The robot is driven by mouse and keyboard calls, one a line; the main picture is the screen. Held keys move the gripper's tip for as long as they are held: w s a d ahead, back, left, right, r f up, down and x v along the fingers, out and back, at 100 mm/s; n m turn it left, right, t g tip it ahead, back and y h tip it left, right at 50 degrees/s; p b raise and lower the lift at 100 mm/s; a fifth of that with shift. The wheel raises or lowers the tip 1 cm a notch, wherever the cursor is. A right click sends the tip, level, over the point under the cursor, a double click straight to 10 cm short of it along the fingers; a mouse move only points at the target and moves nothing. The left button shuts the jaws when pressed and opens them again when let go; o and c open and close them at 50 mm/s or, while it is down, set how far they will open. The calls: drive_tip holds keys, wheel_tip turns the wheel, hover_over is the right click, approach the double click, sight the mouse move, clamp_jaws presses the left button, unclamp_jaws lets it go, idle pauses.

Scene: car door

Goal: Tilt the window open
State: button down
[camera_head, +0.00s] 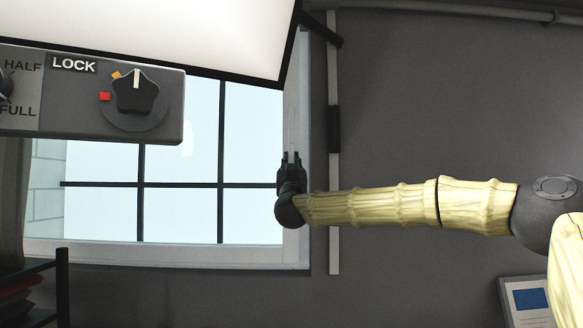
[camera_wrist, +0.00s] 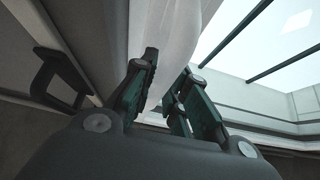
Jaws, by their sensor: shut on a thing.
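The window (camera_head: 180,165) has pale glass, black crossbars and a light frame, and stands in the grey wall left of my arm. It also shows at the upper right of the wrist view (camera_wrist: 250,40). My gripper (camera_head: 291,158) is at the window's right edge, with its fingers pointing up. In the wrist view its fingers (camera_wrist: 167,75) close around a pale upright piece (camera_wrist: 172,30), which extends beyond the fingertips. I cannot tell its exact shape. The window looks shut in the head view, though its top is hidden.
A grey panel marked LOCK (camera_head: 73,65) with a black knob (camera_head: 136,92) juts in at left. A bright white board (camera_head: 190,30) covers the top. A light vertical strip (camera_head: 334,200) runs right of the window. A dark bracket (camera_wrist: 58,72) shows at left in the wrist view.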

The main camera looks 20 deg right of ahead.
sight(292, 155)
drive_tip(key=shift+s+a+r+b, duration=0.15)
drive_tip(key=shift+s+b, duration=0.1)
drive_tip(key=shift+s, duration=0.25)
drive_tip(key=shift+s+a+r+b, duration=0.1)
drive_tip(key=shift+s+b, duration=0.15)
drive_tip(key=shift+s, duration=0.25)
drive_tip(key=shift+s+a+r+b, duration=0.15)
drive_tip(key=shift+s+b, duration=0.1)
drive_tip(key=shift+s, duration=0.25)
drive_tip(key=c, duration=1.7)
unclamp_jaws()
drive_tip(key=o, duration=0.7)
drive_tip(key=shift+s+r, duration=0.15)
drive_tip(key=shift+s, duration=0.3)
drive_tip(key=shift+c, duration=0.2)
drive_tip(key=shift+w+f, duration=0.35)
drive_tip(key=shift+w, duration=0.1)
drive_tip(key=shift+s+r, duration=0.1)
drive_tip(key=shift+s, duration=0.1)
drive_tip(key=shift+a, duration=0.1)
drive_tip(key=shift+s+f+b, duration=0.2)
drive_tip(key=shift+b, duration=0.1)
drive_tip(key=s+a+b, duration=0.2)
drive_tip(key=s+b, duration=0.1)
drive_tip(key=s, duration=0.4)
